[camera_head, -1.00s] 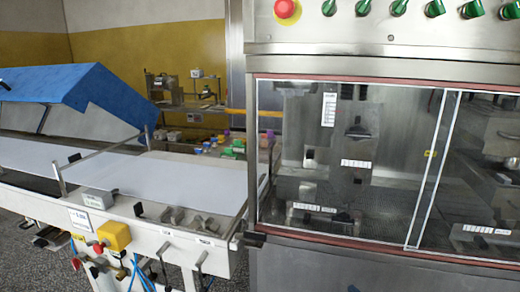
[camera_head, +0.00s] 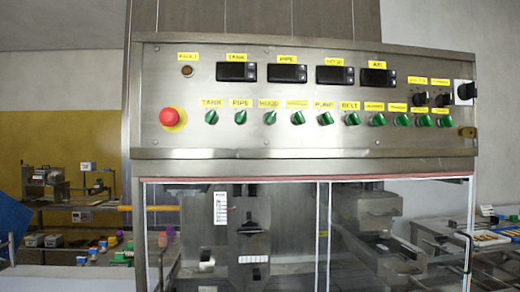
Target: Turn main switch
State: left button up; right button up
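A steel control panel (camera_head: 330,138) fills the upper middle of the head view. At its right end sits a large black rotary switch (camera_head: 466,91) on a pale plate; no readable label names it the main switch. Two smaller black knobs (camera_head: 421,99) are just left of it. A row of green knobs (camera_head: 297,118) with yellow labels runs along the panel. A red emergency-stop button (camera_head: 169,117) on a yellow ring is at the left, below a small indicator lamp (camera_head: 187,71). Several dark displays (camera_head: 287,73) sit along the top. Neither gripper is in view.
Below the panel is a glazed cabinet (camera_head: 250,235) with machinery inside. Shelves with equipment (camera_head: 70,205) stand at the back left. A blue cover (camera_head: 12,222) shows at the left edge. A table with trays (camera_head: 490,238) is at the right.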

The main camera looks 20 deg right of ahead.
aim_at(466, 92)
jog(key=z, duration=1.9)
